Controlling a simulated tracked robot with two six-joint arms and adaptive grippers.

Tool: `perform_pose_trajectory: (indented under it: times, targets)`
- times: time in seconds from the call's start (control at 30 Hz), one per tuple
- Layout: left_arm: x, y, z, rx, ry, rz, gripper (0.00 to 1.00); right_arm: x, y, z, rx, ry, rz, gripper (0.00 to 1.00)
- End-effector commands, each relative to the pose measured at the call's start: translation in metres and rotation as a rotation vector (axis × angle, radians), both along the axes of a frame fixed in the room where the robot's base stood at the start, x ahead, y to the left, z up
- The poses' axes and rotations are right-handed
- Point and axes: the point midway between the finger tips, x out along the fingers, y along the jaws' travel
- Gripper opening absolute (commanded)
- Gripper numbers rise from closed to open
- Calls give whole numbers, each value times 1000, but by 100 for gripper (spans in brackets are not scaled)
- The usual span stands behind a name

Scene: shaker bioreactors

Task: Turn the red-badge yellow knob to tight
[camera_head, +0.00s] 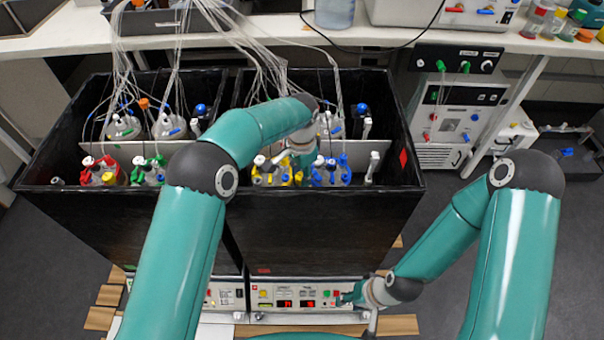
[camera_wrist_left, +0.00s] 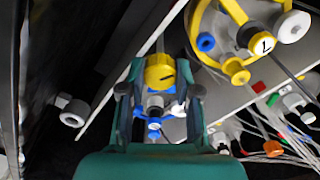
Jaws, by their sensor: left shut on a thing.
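In the left wrist view a yellow knob (camera_wrist_left: 159,72) with a dark line on its face sits between the fingers of my left gripper (camera_wrist_left: 158,88), which is shut on it. A white and blue fitting lies just below the knob. In the head view my left arm reaches into the right black shaker box (camera_head: 330,225), and its gripper is mostly hidden near the yellow-fitted bottle (camera_head: 272,172). A red diamond badge (camera_head: 403,158) is on that box's right wall. My right gripper (camera_head: 350,298) is by the control panel's right end; its fingers are too small to read.
A yellow-ringed vessel top (camera_wrist_left: 225,65) with a blue cap and a numbered disc is close right of my left gripper. Blue-fitted (camera_head: 331,172) and red-fitted (camera_head: 100,171) bottles stand in the boxes. Thin tubes (camera_head: 265,65) hang overhead. The control panel (camera_head: 295,296) runs below.

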Motion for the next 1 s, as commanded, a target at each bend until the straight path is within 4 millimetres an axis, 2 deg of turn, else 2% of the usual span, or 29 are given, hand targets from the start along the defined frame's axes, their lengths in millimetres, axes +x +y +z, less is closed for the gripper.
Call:
perform_pose_trajectory:
  times: [0.6, 0.63, 0.77, 1.0]
  targets:
    - [2, 0, 2, 0, -6, -56, 0, 0, 0, 0, 0, 0, 0, 40]
    - [2, 0, 2, 0, -6, -56, 34, 0, 0, 0, 0, 0, 0, 40]
    - [1, 0, 1, 0, -5, -55, 56, 0, 0, 0, 0, 0, 0, 40]
    - [1, 0, 1, -1, -3, -55, 57, 0, 0, 0, 0, 0, 0, 40]
